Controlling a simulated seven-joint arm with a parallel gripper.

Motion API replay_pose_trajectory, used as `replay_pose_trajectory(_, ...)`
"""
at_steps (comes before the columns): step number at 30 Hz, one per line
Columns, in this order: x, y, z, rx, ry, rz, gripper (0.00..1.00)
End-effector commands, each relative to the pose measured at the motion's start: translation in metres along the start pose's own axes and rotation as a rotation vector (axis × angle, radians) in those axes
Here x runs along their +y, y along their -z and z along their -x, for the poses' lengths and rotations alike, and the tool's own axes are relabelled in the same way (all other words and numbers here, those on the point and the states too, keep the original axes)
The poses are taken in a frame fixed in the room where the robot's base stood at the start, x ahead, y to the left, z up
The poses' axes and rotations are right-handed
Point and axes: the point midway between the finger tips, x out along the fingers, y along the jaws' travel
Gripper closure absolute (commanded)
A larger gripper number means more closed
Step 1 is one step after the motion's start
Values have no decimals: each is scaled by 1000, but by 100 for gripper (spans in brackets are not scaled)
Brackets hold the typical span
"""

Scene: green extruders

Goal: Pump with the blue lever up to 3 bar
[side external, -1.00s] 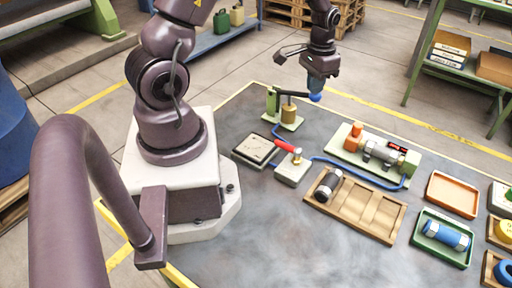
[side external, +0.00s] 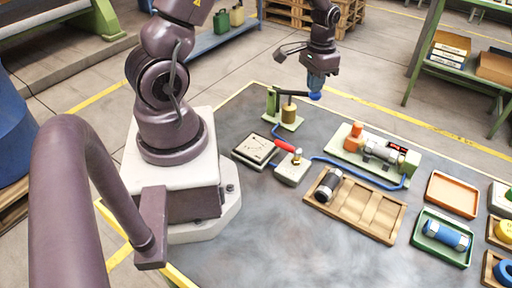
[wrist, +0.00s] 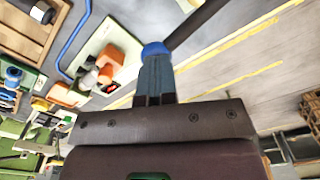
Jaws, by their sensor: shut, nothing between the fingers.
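The hand pump (side external: 287,112) stands on a pale green base at the back of the table, with a green post and a brass cylinder. Its dark lever (side external: 294,94) runs about level to the right and ends in a blue knob (side external: 315,96). My gripper (side external: 316,88) points down with its blue fingertips right at the knob. In the wrist view the shut fingers (wrist: 154,75) meet the blue knob (wrist: 154,48), with the dark lever bar beyond. The fingers look to be on top of the knob, touching or nearly so. A gauge plate (side external: 255,148) lies in front of the pump; its reading is too small to tell.
A block with a red-handled valve (side external: 291,170) sits beside the gauge. A blue hose (side external: 340,166) runs to a green fixture (side external: 375,152) with an orange part and a small display. A wooden tray (side external: 370,214) holds a dark cylinder (side external: 328,184). The front table is clear.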

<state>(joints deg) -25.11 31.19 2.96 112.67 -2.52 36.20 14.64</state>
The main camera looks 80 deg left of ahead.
Motion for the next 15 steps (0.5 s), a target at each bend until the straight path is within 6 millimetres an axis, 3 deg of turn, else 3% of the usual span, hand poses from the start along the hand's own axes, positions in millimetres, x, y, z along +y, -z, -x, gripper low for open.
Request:
replay_pose_trajectory(4, 0, 0, 11, 2, 0, -1, 100)
replay_pose_trajectory(15, 1, 0, 12, 0, -1, -1, 100)
